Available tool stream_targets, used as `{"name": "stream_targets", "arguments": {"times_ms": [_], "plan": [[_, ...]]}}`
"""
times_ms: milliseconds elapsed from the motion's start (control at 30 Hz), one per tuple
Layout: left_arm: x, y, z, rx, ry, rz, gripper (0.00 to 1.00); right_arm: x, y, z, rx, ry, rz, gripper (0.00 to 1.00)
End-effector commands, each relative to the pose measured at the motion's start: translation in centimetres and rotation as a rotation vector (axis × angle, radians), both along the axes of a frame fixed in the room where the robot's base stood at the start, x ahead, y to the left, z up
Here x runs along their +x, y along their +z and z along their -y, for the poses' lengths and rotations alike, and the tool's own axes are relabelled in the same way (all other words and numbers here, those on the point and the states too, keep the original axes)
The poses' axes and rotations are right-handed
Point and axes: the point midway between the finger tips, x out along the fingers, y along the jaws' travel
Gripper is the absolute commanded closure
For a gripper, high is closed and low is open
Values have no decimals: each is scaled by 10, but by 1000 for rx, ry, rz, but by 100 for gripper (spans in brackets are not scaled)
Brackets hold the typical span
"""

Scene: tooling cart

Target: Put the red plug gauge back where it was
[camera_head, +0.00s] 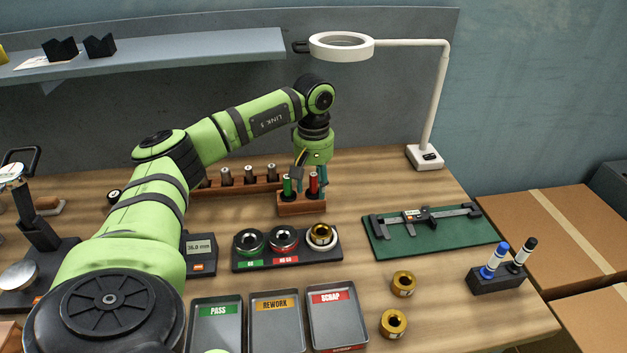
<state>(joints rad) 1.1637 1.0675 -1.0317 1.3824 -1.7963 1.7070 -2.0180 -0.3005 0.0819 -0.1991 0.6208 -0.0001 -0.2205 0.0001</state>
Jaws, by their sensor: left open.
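The red plug gauge (313,184) stands upright in the right part of a small wooden block (302,208). The green plug gauge (287,186) stands to its left in the same block. My left gripper (310,177) points down over the block with its fingers open around the upper part of the red plug gauge. I cannot tell whether a finger touches it. The gauge's lower end is hidden in the block. My right gripper is not in view.
Behind is a wooden rack (262,185) with several pins. In front are a black ring-gauge holder (288,262) and PASS, REWORK and SCRAP trays (340,321). A caliper on a green mat (436,238) lies right. A lamp (430,120) stands behind. Two brass rings (394,323) lie in front.

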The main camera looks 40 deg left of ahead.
Motion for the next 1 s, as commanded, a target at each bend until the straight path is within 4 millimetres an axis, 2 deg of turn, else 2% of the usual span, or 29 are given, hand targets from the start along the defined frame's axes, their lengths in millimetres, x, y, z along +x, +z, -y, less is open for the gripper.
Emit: {"name": "stream_targets", "arguments": {"times_ms": [167,500,633,800,1000], "plan": [[1,17,0,0,0,5,52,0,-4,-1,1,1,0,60],[2,89,1,-2,-1,7,52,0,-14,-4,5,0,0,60],[1,110,1,0,0,4,52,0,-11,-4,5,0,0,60],[1,121,0,0,0,1,52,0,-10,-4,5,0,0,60],[0,122,0,0,0,0,52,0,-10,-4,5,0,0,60]]}}
